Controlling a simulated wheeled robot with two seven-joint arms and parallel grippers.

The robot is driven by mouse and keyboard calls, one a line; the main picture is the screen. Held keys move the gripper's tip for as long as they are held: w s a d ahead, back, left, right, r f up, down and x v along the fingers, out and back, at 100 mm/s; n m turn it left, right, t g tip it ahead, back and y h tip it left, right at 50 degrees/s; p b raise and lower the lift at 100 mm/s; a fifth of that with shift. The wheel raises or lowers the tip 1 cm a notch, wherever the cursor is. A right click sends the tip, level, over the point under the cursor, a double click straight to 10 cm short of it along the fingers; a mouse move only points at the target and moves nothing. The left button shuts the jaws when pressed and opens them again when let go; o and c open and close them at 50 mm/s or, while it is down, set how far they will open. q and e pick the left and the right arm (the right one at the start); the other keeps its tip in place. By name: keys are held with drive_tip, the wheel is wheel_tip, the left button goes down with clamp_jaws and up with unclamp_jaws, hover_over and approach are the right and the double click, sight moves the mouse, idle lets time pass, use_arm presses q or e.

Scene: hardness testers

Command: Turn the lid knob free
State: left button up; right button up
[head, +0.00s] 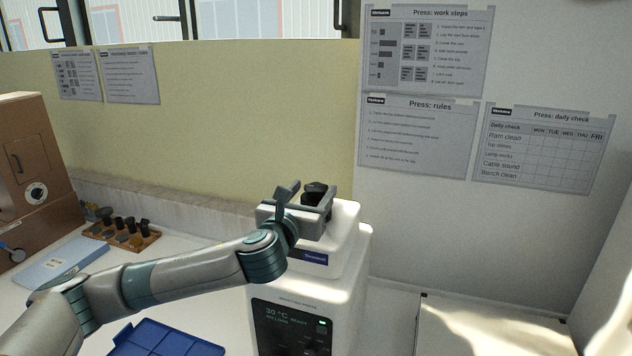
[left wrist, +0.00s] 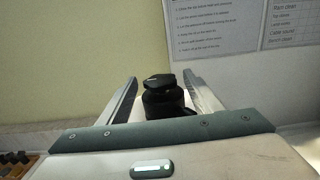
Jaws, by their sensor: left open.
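The black lid knob (head: 315,190) stands on top of a white press machine (head: 343,262) in the head view. My left gripper (head: 307,200) is at the top of the machine with its fingers around the knob. In the left wrist view the knob (left wrist: 160,92) sits between the two open fingers (left wrist: 160,88), with a gap on both sides of its top. Whether a finger touches its lower part cannot be told. The machine's dark front panel (head: 292,325) reads 30 °C. My right gripper is not in view.
A blue tray (head: 165,340) lies on the bench in front, left of the machine. A wooden rack (head: 122,236) with several dark pieces and a brown box (head: 35,160) stand at the left. A wall with posted sheets (head: 415,135) is close behind the machine.

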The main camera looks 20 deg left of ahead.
use_arm(q)
drive_tip(key=shift+w+p, duration=0.3)
drive_tip(key=shift+w, duration=1.15)
drive_tip(key=shift+c, duration=0.3)
drive_tip(key=c, duration=1)
drive_tip(key=shift+d, duration=0.1)
